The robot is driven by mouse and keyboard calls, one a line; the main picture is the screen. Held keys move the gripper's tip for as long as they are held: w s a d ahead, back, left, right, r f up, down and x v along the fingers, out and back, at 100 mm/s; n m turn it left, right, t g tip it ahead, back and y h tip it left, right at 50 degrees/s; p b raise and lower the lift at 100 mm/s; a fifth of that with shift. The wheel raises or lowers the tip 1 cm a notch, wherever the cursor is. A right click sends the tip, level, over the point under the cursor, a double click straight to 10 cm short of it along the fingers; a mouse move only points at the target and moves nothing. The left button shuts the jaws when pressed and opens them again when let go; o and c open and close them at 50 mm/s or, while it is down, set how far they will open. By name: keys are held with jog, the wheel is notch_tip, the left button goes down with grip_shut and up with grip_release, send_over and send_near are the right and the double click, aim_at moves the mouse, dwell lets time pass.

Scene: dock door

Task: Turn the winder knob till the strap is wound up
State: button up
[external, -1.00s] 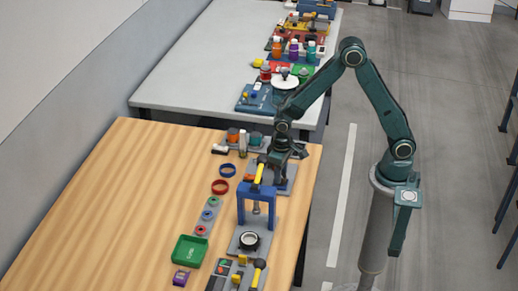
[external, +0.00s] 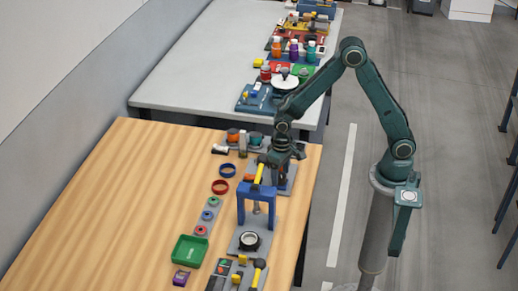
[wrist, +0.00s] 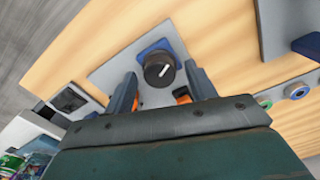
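The winder knob (wrist: 159,69) is round and dark with a white pointer line, on a blue mount over a grey plate (wrist: 113,66) in the wrist view. My gripper (wrist: 160,72) is open, with one finger on each side of the knob and visible gaps between. It points down over the winder's plate (external: 291,186) in the external view, where my gripper (external: 283,172) largely hides the knob. I cannot make out the strap clearly in either view.
A blue press frame (external: 257,190) with a yellow handle stands close in front of my gripper. Coloured rings, a green tray (external: 189,251) and small fixtures lie nearby. The wooden table (external: 110,200) is clear on its left side.

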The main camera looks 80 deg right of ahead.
aim_at(281, 175)
notch_tip(281, 175, up, 14)
dwell(1.0)
jog(key=shift+f, duration=0.1)
jog(key=n, duration=1.8)
jog(key=shift+f, duration=0.2)
jog(key=shift+f, duration=0.2)
notch_tip(281, 175, down, 13)
jog(key=shift+f, duration=0.2)
dwell(0.3)
